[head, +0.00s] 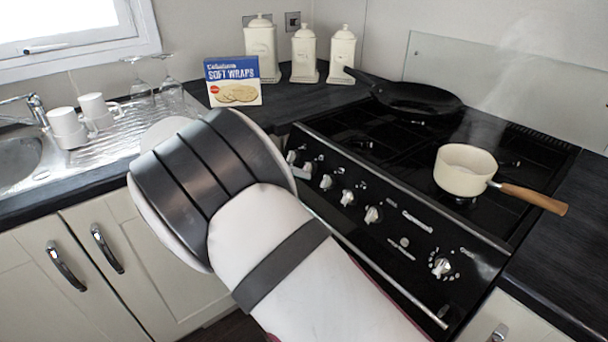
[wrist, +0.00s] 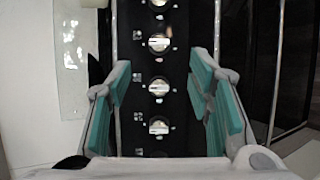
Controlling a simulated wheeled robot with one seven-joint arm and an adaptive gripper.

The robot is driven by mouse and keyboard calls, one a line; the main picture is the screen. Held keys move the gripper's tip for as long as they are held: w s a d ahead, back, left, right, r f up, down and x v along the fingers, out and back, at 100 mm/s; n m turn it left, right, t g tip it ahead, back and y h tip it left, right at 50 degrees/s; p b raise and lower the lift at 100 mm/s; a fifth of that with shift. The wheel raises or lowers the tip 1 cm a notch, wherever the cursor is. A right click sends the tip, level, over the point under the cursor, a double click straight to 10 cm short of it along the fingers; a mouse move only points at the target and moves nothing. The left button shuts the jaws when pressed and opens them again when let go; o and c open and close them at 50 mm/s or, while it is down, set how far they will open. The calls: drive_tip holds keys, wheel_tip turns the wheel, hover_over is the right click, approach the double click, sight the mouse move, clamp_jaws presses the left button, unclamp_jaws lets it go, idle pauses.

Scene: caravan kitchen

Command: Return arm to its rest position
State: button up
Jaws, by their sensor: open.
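My gripper (wrist: 160,95) shows in the wrist view with its two teal-padded fingers spread apart and nothing between them. Beyond the fingers is the black control panel of the stove (wrist: 142,70) with a row of silver knobs. In the head view my white and grey arm crosses the lower middle, in front of the cabinets and the stove's (head: 393,235) left front corner. The gripper itself is hidden in the head view behind the arm.
A cream saucepan (head: 464,168) and a black frying pan (head: 417,97) sit on the hob. A soft wraps box (head: 233,81) and cream canisters (head: 304,53) stand behind. Cups (head: 67,127) and glasses stand by the sink (head: 18,155) at left.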

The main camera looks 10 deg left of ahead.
drive_tip(key=s+d+r+m+g+y, duration=0.25)
drive_tip(key=d+r, duration=0.35)
drive_tip(key=d, duration=0.5)
drive_tip(key=s+d+r+m+g+y, duration=0.1)
drive_tip(key=s+d+r+g+y, duration=0.3)
drive_tip(key=d, duration=0.7)
drive_tip(key=s+d+r+m+y, duration=0.2)
drive_tip(key=s+d+r+y, duration=0.25)
drive_tip(key=s+d, duration=0.9)
drive_tip(key=s+f+m+t+y, duration=0.1)
drive_tip(key=s+f+m+t, duration=0.15)
drive_tip(key=s, duration=1.05)
wheel_tip(320, 180, up, 14)
drive_tip(key=t+p, duration=0.2)
drive_tip(key=p, duration=1.1)
drive_tip(key=shift+f+n+t+p, duration=0.15)
drive_tip(key=shift+n+t+p, duration=0.15)
drive_tip(key=shift+n, duration=0.1)
drive_tip(key=shift+a, duration=0.1)
